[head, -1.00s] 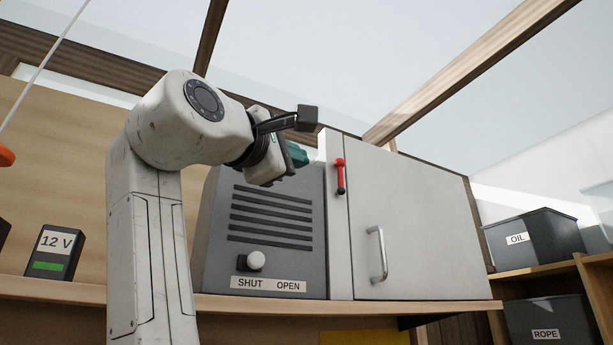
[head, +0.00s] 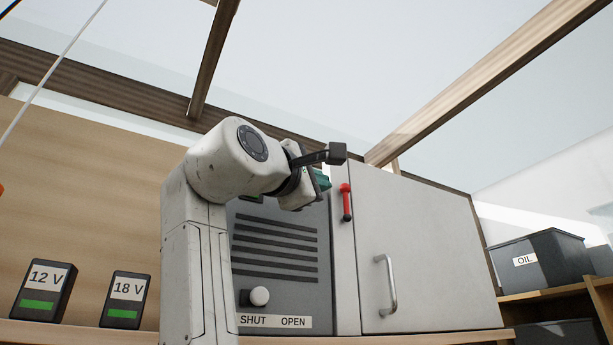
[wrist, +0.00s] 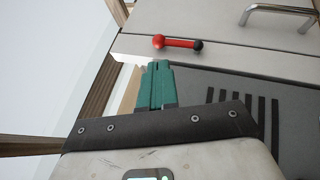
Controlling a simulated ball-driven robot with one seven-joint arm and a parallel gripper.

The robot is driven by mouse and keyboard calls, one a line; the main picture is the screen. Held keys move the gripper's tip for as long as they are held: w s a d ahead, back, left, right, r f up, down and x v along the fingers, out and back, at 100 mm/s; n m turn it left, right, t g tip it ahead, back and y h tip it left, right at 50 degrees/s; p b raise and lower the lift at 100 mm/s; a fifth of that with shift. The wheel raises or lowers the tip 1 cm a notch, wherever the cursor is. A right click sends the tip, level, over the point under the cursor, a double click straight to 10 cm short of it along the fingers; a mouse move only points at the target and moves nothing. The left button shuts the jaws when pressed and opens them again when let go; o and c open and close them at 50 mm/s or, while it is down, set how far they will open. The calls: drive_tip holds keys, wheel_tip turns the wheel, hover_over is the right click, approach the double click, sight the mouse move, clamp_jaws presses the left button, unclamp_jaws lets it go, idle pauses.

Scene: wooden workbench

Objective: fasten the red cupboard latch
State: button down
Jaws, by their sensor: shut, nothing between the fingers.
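The red latch (head: 346,203) is a short red bar with a dark knob at its lower end. It hangs nearly upright on the narrow pale strip left of the cupboard door (head: 430,235), running along the door seam, not across it. The door looks closed. In the wrist view the latch (wrist: 178,42) lies just beyond my fingertips, with a small gap. My gripper (head: 325,181) has teal fingers, shut and empty, just left of the latch and slightly above it. The wrist view shows the shut fingers (wrist: 158,66) pointing towards the strip.
A metal door handle (head: 386,286) stands out from the door. Batteries (head: 43,290) stand at left. An OIL bin (head: 540,262) sits on the right shelf.

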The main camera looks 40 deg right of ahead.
sight(344, 188)
drive_tip(key=p+x, duration=0.2)
drive_tip(key=x, duration=0.5)
drive_tip(key=shift+w+d+r+p, duration=0.1)
drive_tip(key=shift+d+p, duration=0.15)
drive_tip(key=shift+p, duration=0.15)
